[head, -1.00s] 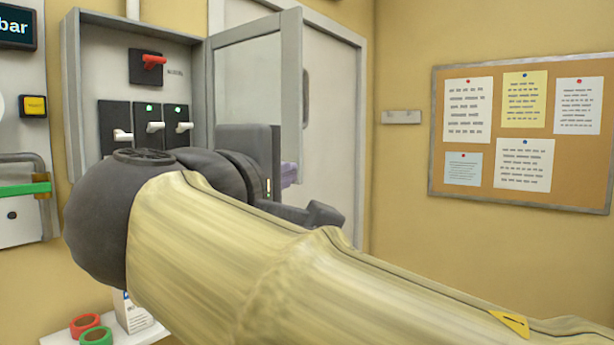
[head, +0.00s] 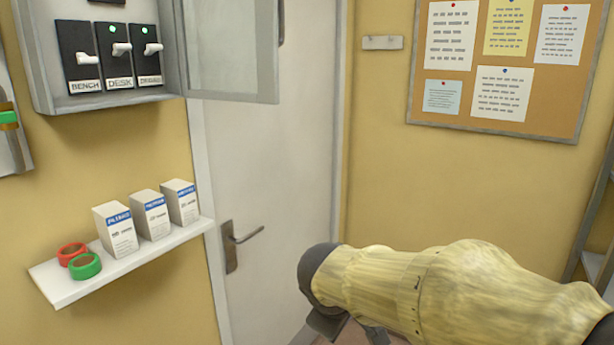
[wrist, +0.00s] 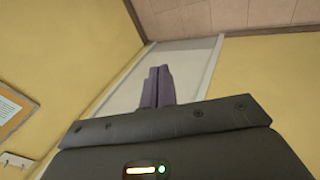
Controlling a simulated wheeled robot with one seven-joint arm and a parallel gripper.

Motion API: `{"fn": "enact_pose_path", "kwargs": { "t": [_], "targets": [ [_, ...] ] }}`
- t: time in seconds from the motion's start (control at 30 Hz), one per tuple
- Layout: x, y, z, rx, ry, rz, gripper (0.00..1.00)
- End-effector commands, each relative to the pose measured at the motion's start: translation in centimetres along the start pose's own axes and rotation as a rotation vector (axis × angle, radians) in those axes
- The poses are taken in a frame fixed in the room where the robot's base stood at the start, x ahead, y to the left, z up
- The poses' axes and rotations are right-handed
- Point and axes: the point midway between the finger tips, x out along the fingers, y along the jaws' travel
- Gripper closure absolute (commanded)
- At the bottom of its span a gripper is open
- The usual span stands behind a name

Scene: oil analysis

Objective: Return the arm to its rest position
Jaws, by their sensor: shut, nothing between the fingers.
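My gripper (wrist: 157,88) is seen in the wrist view, its two purple fingers pressed together with nothing between them. Behind the fingers the wrist view shows a pale door and, above it, the ceiling. In the head view my arm, in a tan sleeve, comes in from the lower right and ends in a dark joint just right of the door handle. A few dark parts of my arm show below that joint. The fingers themselves are not clear in the head view.
An open grey switch cabinet (head: 164,95) holds BENCH, DESK and other switches. A white shelf (head: 60,290) carries three boxes (head: 152,214), a red ring (head: 71,252) and a green ring (head: 85,266). A door (head: 280,160) with a handle (head: 240,236), a notice board (head: 425,115) and a rack (head: 597,215) stand around.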

Motion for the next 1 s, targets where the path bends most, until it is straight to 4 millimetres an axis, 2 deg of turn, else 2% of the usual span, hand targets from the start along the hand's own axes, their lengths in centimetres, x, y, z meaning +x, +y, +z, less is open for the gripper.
{"fn": "enact_pose_path", "kwargs": {
  "t": [0.03,0.1,0.2,0.3,0.4,0.5,1.0],
  "targets": [
    [2.2,-1.1,2.6,0.103,-0.035,-0.070,1.00],
    [4.6,-2.8,5.6,0.265,-0.068,-0.158,1.00],
    [7.1,-5.2,9.6,0.513,-0.112,-0.250,1.00],
    [8.6,-6.9,12.7,0.730,-0.149,-0.298,1.00],
    [9.3,-7.9,14.4,0.862,-0.171,-0.313,1.00],
    [9.4,-8.2,14.8,0.905,-0.176,-0.317,1.00],
    [9.4,-8.1,14.7,0.898,-0.174,-0.317,1.00]
  ]
}}
